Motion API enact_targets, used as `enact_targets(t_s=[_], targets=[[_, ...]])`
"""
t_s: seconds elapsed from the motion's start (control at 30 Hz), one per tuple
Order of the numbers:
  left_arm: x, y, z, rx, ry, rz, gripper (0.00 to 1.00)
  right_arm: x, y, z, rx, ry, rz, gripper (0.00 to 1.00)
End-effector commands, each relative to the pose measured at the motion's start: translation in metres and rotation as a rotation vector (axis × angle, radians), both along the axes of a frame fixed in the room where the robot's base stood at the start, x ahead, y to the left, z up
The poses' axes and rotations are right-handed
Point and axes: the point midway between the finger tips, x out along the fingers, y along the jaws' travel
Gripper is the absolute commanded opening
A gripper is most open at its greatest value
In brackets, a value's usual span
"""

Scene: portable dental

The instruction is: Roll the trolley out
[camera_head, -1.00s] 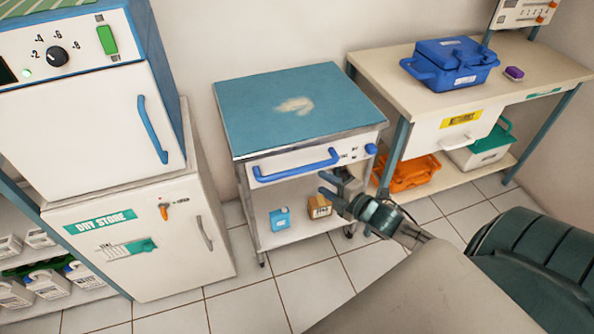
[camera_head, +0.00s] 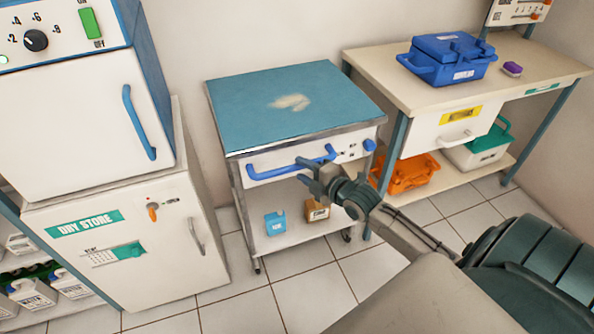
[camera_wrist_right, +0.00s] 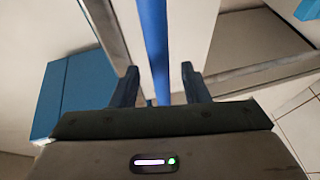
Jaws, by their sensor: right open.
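The trolley (camera_head: 295,98) has a blue top, a white front panel and a lower shelf on castors. It stands against the wall between the fridge unit and the bench. Its blue bar handle (camera_head: 275,170) runs across the front panel; it also shows in the right wrist view (camera_wrist_right: 154,45). My right gripper (camera_head: 306,172) is open at the right part of the handle. In the right wrist view the handle bar lies between the two spread fingers (camera_wrist_right: 158,88), with gaps on both sides. My left gripper is in neither view.
The dry store cabinet (camera_head: 130,240) stands close on the left. The bench (camera_head: 385,80) stands on the right, with an orange case (camera_head: 408,175) beneath. Tiled floor (camera_head: 300,290) in front is clear.

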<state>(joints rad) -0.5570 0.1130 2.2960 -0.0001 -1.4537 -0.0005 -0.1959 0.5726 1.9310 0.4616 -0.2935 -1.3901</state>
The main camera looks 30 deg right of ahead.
Motion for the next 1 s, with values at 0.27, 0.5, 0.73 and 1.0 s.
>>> enact_targets(t_s=[0.27,0.5,0.73,1.0], targets=[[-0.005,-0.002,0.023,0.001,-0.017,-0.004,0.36,0.027,0.004,-0.005,0.001,-0.002,0.0,0.41],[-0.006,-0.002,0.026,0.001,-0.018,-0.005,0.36,0.03,0.005,-0.006,-0.001,0.001,0.001,0.41],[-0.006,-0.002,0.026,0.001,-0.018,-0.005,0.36,0.03,0.005,-0.006,-0.001,0.0,0.001,0.2],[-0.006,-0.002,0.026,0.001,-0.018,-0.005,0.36,0.03,0.005,-0.006,-0.001,0.0,0.001,0.0]])
